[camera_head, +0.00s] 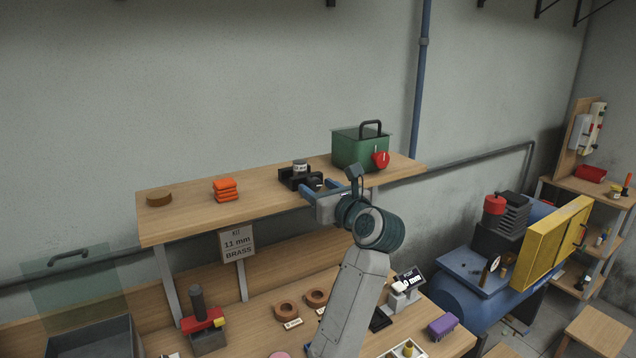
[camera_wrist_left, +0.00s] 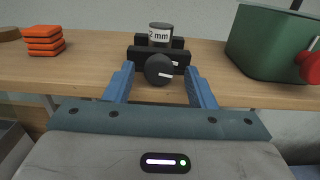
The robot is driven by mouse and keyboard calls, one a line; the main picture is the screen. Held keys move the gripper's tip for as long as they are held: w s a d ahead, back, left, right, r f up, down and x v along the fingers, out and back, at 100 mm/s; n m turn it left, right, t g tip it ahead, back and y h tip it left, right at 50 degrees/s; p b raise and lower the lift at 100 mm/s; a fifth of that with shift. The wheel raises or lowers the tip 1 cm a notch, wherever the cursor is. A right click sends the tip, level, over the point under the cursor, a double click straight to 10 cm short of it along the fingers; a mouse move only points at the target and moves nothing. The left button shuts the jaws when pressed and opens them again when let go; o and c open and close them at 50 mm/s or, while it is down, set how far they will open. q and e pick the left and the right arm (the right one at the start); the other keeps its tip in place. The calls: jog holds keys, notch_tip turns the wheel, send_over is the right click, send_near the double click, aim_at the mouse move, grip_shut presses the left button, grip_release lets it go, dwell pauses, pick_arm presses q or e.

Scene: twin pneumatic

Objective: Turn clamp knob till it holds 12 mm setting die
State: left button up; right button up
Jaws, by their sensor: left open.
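A black clamp (camera_head: 290,182) stands on the upper shelf (camera_head: 185,221); it also shows in the wrist view (camera_wrist_left: 141,57). The round clamp knob (camera_wrist_left: 158,70) with a white mark faces me on the clamp's front. My left gripper (camera_wrist_left: 162,76) is open, its blue fingers on either side of the knob, with visible gaps in the wrist view. My right gripper is out of view.
On the shelf, an orange stack (camera_head: 225,189) and a brown disc (camera_head: 159,199) lie left of the clamp. A green bin (camera_head: 352,151) with a red knob stands close on the right. A sign (camera_head: 237,242) reading "11 mm BRASS" hangs below the shelf.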

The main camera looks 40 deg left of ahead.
pick_arm(q)
jog(key=shift+s, duration=0.1)
jog(key=c, duration=1)
jog(key=shift+o, duration=0.2)
jog(key=shift+r+m+p, duration=0.15)
jog(key=shift+m+p, duration=0.35)
jog(key=shift+m, duration=0.8)
jog(key=o, duration=1)
jog(key=shift+c, duration=0.2)
jog(key=shift+d, duration=0.1)
